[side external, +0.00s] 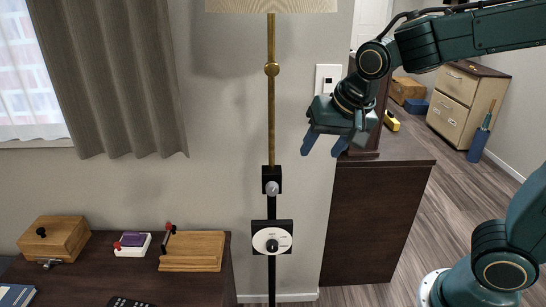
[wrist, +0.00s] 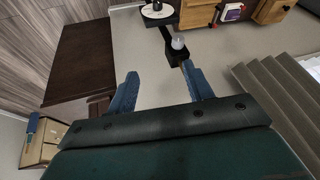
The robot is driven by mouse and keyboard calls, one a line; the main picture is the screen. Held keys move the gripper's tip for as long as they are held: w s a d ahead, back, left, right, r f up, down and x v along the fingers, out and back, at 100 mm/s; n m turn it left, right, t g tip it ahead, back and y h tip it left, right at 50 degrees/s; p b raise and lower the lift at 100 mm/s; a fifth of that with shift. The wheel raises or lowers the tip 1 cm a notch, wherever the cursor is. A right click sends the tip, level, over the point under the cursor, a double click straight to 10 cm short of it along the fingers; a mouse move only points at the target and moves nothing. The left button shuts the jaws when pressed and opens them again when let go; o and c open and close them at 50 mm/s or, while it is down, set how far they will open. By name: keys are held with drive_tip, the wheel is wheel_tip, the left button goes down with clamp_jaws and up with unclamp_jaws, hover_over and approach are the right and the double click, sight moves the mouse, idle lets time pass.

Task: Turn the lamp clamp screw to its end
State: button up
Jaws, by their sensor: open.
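The lamp clamp screw (side external: 272,188) is a small grey knob on the black clamp block (side external: 271,173) of the lamp's upright pole. The screw also shows in the wrist view (wrist: 178,43), just beyond the right fingertip and pale grey. My gripper (side external: 322,143) is open and empty in the side view, above and to the right of the clamp, with clear air between. In the wrist view my gripper's two blue fingers (wrist: 162,80) stand wide apart. The brass upper pole (side external: 271,115) rises from the clamp to a lampshade (side external: 271,5).
Below the clamp is a white dial (side external: 272,240) on a black plate. A dark cabinet (side external: 370,225) stands at the right, close under my gripper. A dark desk (side external: 185,280) at the left bears a wooden box (side external: 55,238) and small devices. The wall between is free.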

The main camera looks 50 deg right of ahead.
drive_tip(key=s+d+r+n, duration=0.1)
drive_tip(key=s+n, duration=0.4)
drive_tip(key=s, duration=0.6)
drive_tip(key=shift+s+d+r+y, duration=0.3)
drive_tip(key=shift+d+y, duration=0.1)
drive_tip(key=shift+d, duration=0.1)
drive_tip(key=w+a+f+m+h, duration=0.3)
drive_tip(key=w+f+m+h, duration=0.3)
drive_tip(key=w+f, duration=0.4)
drive_tip(key=w+a+f+m+t+h, duration=0.1)
drive_tip(key=w+a+f+t+h, duration=0.1)
drive_tip(key=a+t, duration=0.3)
drive_tip(key=w+a+f, duration=0.1)
drive_tip(key=a, duration=0.2)
drive_tip(key=shift+w+a+m, duration=0.25)
drive_tip(key=shift+w+m, duration=0.1)
drive_tip(key=shift+m, duration=0.05)
drive_tip(key=shift+w, duration=0.1)
